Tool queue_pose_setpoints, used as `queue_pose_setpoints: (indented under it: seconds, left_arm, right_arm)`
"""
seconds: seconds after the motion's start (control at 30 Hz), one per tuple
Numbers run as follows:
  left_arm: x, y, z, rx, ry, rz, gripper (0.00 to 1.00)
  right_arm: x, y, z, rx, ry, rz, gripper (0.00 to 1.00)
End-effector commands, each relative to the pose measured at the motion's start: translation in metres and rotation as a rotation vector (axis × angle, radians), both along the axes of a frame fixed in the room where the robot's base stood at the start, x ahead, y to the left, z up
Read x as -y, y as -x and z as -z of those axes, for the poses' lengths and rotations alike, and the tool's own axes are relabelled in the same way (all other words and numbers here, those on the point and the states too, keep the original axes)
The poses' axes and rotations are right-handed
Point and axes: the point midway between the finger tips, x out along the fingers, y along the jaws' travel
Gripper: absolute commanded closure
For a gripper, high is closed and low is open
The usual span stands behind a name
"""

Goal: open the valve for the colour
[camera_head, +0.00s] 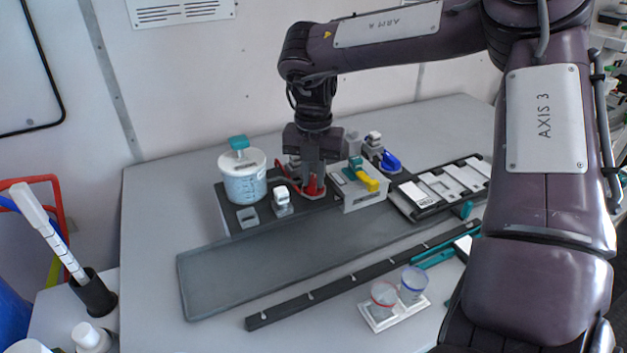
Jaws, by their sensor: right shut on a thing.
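My right gripper (312,178) points down over the black base (232,212) at the back of the table. It is shut on the red valve handle (318,188), which it partly hides. A blue valve handle (390,161) sits at the right of the unit. A yellow handle with a teal part (362,176) lies between them on a white box (362,200). A white-lidded tank (244,182) with blue liquid and a teal knob stands to the left. My left gripper is not in view.
A grey mat (235,276) and a black rail (330,286) lie in front. Two clear cups, one red-rimmed (383,298) and one blue-rimmed (413,283), stand in a white holder. A black tray with white pieces (408,211) lies right.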

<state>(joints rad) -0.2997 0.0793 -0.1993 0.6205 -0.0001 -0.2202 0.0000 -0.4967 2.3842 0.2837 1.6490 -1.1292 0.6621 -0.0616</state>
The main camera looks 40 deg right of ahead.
Motion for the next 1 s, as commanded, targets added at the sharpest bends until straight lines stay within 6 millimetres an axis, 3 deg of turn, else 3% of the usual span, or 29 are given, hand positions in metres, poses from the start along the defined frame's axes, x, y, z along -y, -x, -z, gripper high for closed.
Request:
queue_pose_setpoints:
  seconds: [0.6, 1.0]
  left_arm:
    - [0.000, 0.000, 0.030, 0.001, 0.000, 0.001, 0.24]
    - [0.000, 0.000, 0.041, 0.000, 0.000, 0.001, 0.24]
  right_arm:
    - [0.000, -0.001, 0.001, 0.005, 0.001, 0.581, 1.00]
    - [0.001, -0.001, 0.000, 0.005, 0.001, 0.852, 1.00]
